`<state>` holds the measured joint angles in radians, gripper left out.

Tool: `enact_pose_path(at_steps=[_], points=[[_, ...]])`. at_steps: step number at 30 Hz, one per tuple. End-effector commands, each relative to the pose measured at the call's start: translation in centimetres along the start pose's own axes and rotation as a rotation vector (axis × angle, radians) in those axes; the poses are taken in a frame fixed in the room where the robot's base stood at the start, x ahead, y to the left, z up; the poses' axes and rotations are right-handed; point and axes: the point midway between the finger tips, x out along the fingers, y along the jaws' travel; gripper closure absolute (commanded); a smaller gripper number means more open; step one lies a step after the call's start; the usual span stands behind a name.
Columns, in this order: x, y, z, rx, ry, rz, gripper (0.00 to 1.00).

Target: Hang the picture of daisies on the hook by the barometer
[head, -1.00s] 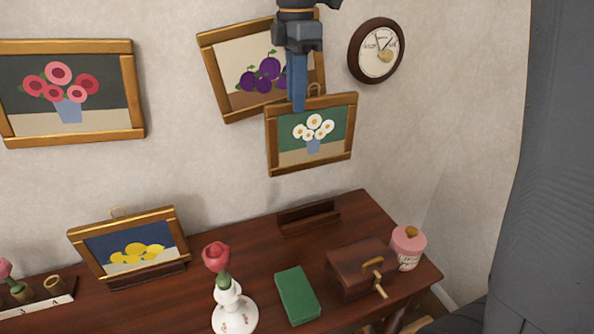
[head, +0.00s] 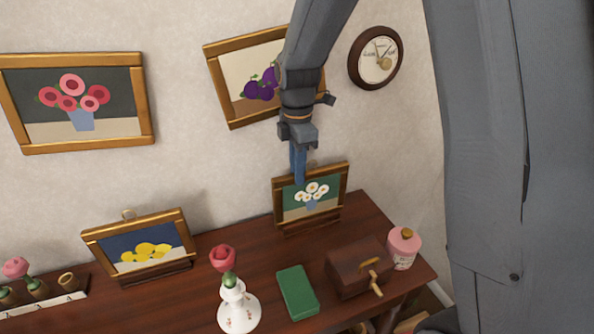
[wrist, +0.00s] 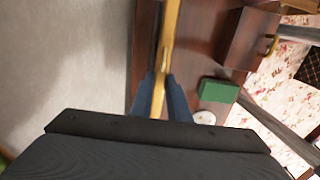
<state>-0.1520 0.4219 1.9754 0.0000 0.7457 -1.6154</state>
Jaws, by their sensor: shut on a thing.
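The picture of daisies (head: 330,206), white flowers on green in a gold frame, is upright at the wooden stand at the back of the dark table. Whether it rests in the stand is unclear. My gripper (head: 299,180) is shut on its top edge; the gold edge (wrist: 168,40) also shows between my fingers (wrist: 163,98) in the wrist view. The round barometer (head: 376,58) hangs on the wall at upper right. Left of it hangs a tilted picture of plums (head: 228,75), partly hidden by my arm. I see no bare hook by the barometer.
A lemon picture (head: 145,250) stands on the table (head: 345,318). In front are a rose in a white vase (head: 238,312), a green book (head: 297,292), a brown box (head: 350,268) and a pink jar (head: 403,250). A flower picture (head: 45,95) hangs at left.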

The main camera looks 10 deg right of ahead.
Motion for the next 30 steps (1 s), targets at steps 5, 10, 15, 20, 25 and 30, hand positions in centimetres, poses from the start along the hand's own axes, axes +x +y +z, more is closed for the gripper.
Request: enact_pose_path(at_steps=[5, 10, 15, 20, 25, 30], points=[[0.8, 0.0, 0.0, 0.0, 0.0, 0.002, 1.0], [0.9, 0.0, 0.0, 0.0, 0.0, 0.002, 1.0], [1.1, 0.0, 0.0, 0.0, 0.0, 0.001, 1.0], [1.2, 0.0, 0.0, 0.0, 0.0, 0.001, 0.66], [1.2, 0.0, 0.0, 0.0, 0.0, 0.001, 0.66], [1.2, 0.0, 0.0, 0.0, 0.0, 0.002, 0.66]])
